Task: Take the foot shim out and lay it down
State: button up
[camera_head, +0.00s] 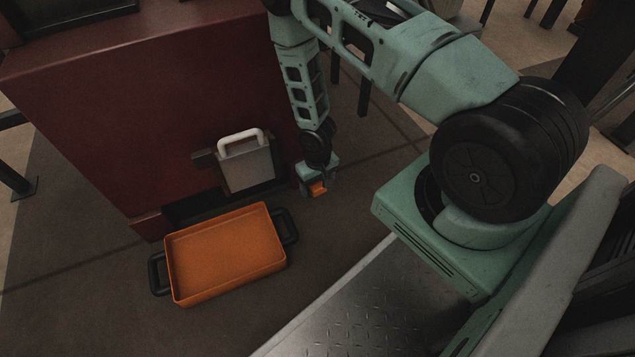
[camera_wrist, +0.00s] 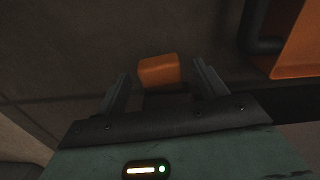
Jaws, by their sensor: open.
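A small orange block (camera_head: 317,188), which looks like the foot shim or its grip, is low by the right corner of the dark red press body. In the wrist view the orange block (camera_wrist: 160,71) sits between the two fingers, with a dark part behind it. My gripper (camera_head: 319,186) is open and points down over it. In the wrist view the fingers of my gripper (camera_wrist: 163,75) stand on either side with a gap to each. Whether the block touches the floor or the press foot is hidden.
An orange tray (camera_head: 225,255) with black handles lies on the floor left of my gripper; its edge shows in the wrist view (camera_wrist: 298,45). A grey panel with a white handle (camera_head: 246,165) stands against the dark red body (camera_head: 130,100). Dark floor between looks clear.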

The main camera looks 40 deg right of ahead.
jog(key=c, duration=1.2)
jog(key=shift+o, duration=0.2)
jog(key=shift+s, duration=0.1)
jog(key=shift+s, duration=0.1)
jog(key=shift+s+a+p, duration=0.2)
jog(key=shift+s+p, duration=0.1)
jog(key=shift+s, duration=0.2)
jog(key=shift+s, duration=0.15)
jog(key=shift+s+a+p, duration=0.2)
jog(key=shift+s+p, duration=0.2)
jog(key=shift+s, duration=0.25)
jog(key=shift+s+a+p, duration=0.25)
jog(key=shift+s+p, duration=0.1)
jog(key=shift+s, duration=0.5)
jog(key=shift+s+a+p, duration=0.25)
jog(key=shift+s+p, duration=0.05)
jog(key=shift+s, duration=0.5)
